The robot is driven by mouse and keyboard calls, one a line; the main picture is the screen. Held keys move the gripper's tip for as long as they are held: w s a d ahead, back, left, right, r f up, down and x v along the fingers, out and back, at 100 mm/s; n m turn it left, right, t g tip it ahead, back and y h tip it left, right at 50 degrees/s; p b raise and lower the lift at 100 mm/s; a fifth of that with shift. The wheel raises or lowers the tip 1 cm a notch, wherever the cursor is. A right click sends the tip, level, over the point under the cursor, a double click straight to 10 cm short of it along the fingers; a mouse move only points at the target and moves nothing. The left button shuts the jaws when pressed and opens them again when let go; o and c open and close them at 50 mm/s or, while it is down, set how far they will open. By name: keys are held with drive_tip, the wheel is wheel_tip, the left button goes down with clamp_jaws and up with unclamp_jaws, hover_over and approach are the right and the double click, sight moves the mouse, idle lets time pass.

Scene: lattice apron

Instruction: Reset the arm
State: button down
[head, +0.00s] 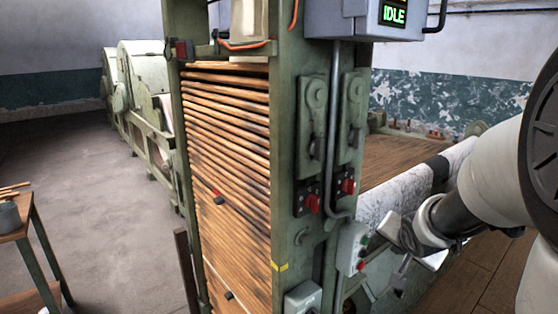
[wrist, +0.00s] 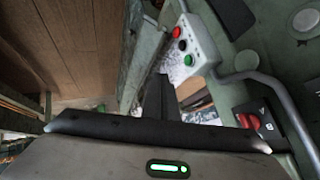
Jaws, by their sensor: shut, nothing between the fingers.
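My gripper (wrist: 160,82) shows in the wrist view as dark fingers standing together above its wide dark body, shut with nothing between them. In the head view my arm comes in from the right edge, and my gripper (head: 400,278) hangs low in front of the machine's pale roll. It is just right of a small grey button box (head: 352,249) on the green frame. The same button box (wrist: 190,45), with red and green buttons, is close above the fingers in the wrist view. I cannot tell whether anything touches.
The green machine frame (head: 286,150) holds stacked wooden slats (head: 228,150). Red switches (head: 312,203) and a conduit (head: 333,130) stick out near my arm. A control box (head: 368,18) reads IDLE. A side table (head: 22,225) stands left. The floor (head: 110,215) between is clear.

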drive_tip(key=s+a+r+n+g+p, duration=0.1)
drive_tip(key=s+a+r+n+p, duration=0.3)
drive_tip(key=s+r, duration=0.5)
drive_tip(key=s+a+r+n+g+y, duration=0.1)
drive_tip(key=s+a+r+n, duration=0.1)
drive_tip(key=s+a, duration=0.3)
drive_tip(key=s+a+r+n+g+y+p, duration=0.1)
drive_tip(key=s+a+r+n, duration=0.2)
drive_tip(key=s+a, duration=0.3)
drive_tip(key=s, duration=0.4)
drive_tip(key=shift+r+y, duration=0.3)
drive_tip(key=shift+d, duration=0.1)
drive_tip(key=c, duration=2.5)
unclamp_jaws()
